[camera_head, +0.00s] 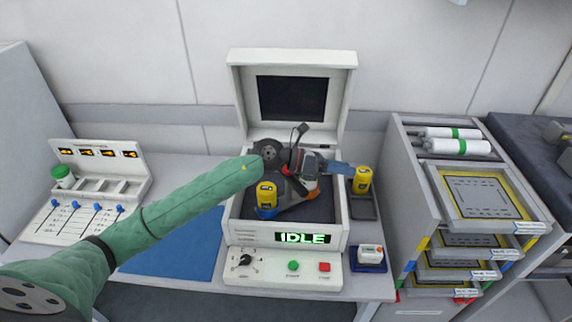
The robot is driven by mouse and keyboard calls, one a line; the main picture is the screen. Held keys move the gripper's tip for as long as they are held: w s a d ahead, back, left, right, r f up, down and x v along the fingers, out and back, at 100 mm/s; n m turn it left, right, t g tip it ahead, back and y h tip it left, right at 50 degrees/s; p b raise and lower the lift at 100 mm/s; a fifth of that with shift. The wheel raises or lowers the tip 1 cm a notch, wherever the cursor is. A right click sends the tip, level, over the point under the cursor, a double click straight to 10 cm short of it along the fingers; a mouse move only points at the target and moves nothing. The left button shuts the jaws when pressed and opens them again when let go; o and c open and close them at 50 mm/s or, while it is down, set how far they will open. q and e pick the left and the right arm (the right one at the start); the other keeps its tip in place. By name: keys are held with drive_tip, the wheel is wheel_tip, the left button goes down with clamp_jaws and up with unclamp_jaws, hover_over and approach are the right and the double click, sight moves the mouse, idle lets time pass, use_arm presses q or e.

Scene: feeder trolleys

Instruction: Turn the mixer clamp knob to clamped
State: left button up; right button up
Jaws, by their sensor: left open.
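I cannot make out the clamp knob there; my arm covers part of the chamber. A black knob (244,260) is on the front panel. My left gripper (348,168) is open above the chamber's right side, its blue fingers pointing right, near a second yellow jar (362,178). I cannot tell whether they touch. My right gripper is out of view.
A green button (293,265) and a red button (324,267) are on the panel. A small white device (371,253) sits front right. A trolley (408,190) with framed trays stands right.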

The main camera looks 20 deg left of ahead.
use_arm(q)
drive_tip(key=w+a+f+m+g+y, duration=0.2)
drive_tip(key=w+a+f+m+y, duration=0.15)
drive_tip(key=a+y, duration=0.4)
drive_tip(key=y, duration=0.4)
approach(289, 173)
drive_tip(key=w, duration=0.2)
drive_tip(key=shift+m, duration=0.25)
drive_tip(key=p+x, duration=0.4)
drive_tip(key=x, duration=0.2)
drive_tip(key=shift+a+f, duration=0.15)
drive_tip(key=shift+f, duration=0.5)
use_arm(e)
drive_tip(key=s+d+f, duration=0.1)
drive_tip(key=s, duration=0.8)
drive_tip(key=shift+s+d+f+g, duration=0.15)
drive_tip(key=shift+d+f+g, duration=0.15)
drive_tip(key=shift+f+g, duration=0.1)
use_arm(q)
clamp_jaws()
